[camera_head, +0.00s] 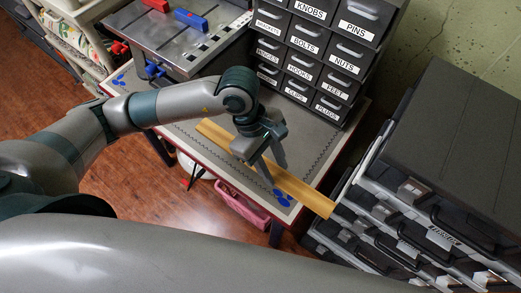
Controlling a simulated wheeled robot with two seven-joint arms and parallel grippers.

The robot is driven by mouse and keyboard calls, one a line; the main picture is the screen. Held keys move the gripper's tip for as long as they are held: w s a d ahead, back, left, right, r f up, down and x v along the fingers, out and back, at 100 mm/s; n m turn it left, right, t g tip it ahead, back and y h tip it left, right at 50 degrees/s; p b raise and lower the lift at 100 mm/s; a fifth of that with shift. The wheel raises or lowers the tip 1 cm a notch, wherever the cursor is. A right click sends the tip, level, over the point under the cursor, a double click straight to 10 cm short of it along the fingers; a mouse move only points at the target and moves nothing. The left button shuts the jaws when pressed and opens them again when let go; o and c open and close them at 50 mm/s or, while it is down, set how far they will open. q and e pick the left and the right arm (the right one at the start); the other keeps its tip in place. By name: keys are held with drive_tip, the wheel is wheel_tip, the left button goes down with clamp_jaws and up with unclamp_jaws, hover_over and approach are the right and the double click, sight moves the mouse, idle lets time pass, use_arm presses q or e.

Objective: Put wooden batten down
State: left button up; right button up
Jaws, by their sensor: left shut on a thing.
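The wooden batten (303,192) is a long, flat, yellow-brown strip. It runs diagonally across the worktable (222,172), from near the middle of the tabletop to past the front right corner. Its lower right end sticks out beyond the table edge, close to the dark drawer stack. My left gripper (268,172) is over the batten near its middle, with its fingers pointing down, and is shut on it. Whether the batten touches the tabletop is hard to tell. My right gripper does not show.
A labelled drawer cabinet (321,53) stands at the table's back right. A grey machine (180,40) with red and blue blocks is at the back left. A dark toolbox stack (440,150) is close on the right. A pink crate (240,208) sits below the table.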

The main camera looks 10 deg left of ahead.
use_arm(q)
drive_tip(key=w+a+f+b, duration=0.1)
drive_tip(key=w+f, duration=0.1)
drive_tip(key=w, duration=0.1)
drive_tip(key=w+a+f+b, duration=0.1)
drive_tip(key=w+a+f, duration=0.1)
drive_tip(key=w, duration=0.1)
drive_tip(key=w+a+f+b, duration=0.1)
drive_tip(key=w+f, duration=0.1)
drive_tip(key=w, duration=0.1)
drive_tip(key=shift+w+a+f, duration=0.2)
drive_tip(key=shift+a+f, duration=0.05)
drive_tip(key=shift+a, duration=0.05)
drive_tip(key=shift+f, duration=0.35)
wheel_tip(320, 180, down, 3)
drive_tip(key=shift+f+b, duration=0.1)
drive_tip(key=shift+b, duration=0.55)
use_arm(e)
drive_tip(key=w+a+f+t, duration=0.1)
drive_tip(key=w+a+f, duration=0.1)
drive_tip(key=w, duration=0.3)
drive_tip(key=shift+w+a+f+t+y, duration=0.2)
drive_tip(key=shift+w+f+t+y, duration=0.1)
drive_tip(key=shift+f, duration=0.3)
use_arm(q)
drive_tip(key=shift+f, duration=0.1)
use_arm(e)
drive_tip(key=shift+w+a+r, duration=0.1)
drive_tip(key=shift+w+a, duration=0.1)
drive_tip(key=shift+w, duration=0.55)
